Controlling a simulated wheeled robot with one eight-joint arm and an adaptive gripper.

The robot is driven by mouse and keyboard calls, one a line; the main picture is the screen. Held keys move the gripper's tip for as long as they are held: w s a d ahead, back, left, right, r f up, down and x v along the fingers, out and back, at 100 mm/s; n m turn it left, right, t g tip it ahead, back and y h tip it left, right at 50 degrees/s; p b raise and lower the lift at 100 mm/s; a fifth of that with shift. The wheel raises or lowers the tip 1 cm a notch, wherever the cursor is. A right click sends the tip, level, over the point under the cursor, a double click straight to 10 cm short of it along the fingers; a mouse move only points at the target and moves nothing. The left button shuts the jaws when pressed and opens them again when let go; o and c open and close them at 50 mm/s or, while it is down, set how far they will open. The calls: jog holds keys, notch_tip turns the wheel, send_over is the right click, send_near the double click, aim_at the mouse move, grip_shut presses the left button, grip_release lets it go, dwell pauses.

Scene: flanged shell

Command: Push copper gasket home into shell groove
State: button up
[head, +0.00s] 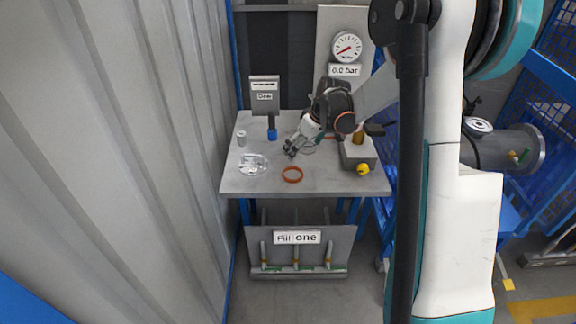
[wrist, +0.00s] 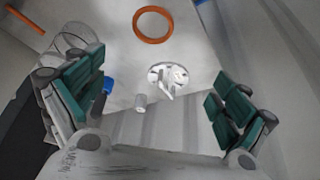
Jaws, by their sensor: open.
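The copper gasket (head: 292,174) is an orange ring lying flat near the front of the grey table. In the wrist view the ring (wrist: 153,24) is at the top, ahead of the fingers and not between them. My gripper (head: 291,151) is above the table, behind the gasket in the head view. In the wrist view its green-padded fingers (wrist: 160,100) are wide apart with nothing held. A grey flanged cylinder (head: 490,151), apparently the shell, is at the right beyond the table. Its groove cannot be made out, and my arm hides part of that side.
A gauge (head: 346,47) reads 0.0 bar. The table's front edge is clear.

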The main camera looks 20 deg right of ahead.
notch_tip(320, 180, down, 3)
jog(key=w+d, duration=0.1)
jog(key=d, duration=0.1)
jog(key=b, duration=0.2)
send_near(292, 175)
jog(key=shift+w+d+f, duration=0.15)
jog(key=shift+w+f, duration=0.05)
jog(key=shift+f, duration=0.05)
jog(key=shift+a+b+x, duration=0.2)
jog(key=shift+b+x, duration=0.95)
jog(key=shift+x, duration=1.85)
jog(key=shift+s+r, duration=0.1)
jog(key=shift+s, duration=0.1)
jog(key=c, duration=1.3)
